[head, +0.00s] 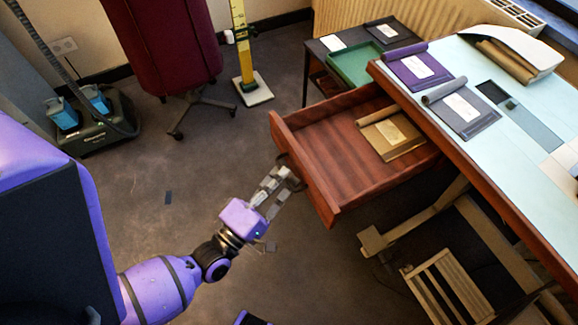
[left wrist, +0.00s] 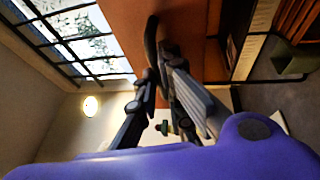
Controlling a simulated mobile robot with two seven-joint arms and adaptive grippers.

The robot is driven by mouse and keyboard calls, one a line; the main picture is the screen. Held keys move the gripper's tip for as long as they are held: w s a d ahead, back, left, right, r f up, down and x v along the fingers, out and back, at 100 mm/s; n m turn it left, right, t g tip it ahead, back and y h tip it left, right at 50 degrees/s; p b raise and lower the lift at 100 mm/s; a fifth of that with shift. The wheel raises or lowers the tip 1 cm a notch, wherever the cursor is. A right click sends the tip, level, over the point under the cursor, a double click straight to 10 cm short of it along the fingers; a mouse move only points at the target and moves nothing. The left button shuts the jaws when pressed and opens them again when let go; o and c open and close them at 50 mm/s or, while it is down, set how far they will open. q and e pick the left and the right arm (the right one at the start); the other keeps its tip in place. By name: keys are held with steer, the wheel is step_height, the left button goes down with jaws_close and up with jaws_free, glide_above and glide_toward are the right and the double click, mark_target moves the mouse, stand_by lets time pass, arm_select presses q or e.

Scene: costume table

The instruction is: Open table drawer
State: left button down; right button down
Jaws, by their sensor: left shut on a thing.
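The table drawer (head: 345,150) is reddish-brown wood and stands pulled well out from the table (head: 500,185). A folded tan paper or folder (head: 391,133) lies inside it. My left gripper (head: 284,178) is at the drawer's front panel, shut on the dark drawer handle (head: 287,163). In the left wrist view the gripper fingers (left wrist: 158,75) close around the dark curved handle (left wrist: 151,42), with the brown drawer front (left wrist: 185,25) behind. The fingers partly hide the handle. My right gripper is not in view.
Purple and grey rolled folders (head: 415,65) lie on the pale tabletop. A wooden chair (head: 445,285) stands below the table at the right. A maroon garment form (head: 165,45) and a yellow measuring stand (head: 243,60) are at the back. Floor left of the drawer is mostly clear.

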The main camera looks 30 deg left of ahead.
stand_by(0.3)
arm_select(q)
steer(key=c, duration=2.2)
jaws_free()
steer(key=shift+o, duration=0.2)
steer(key=shift+s, duration=0.1)
steer(key=v, duration=1.2)
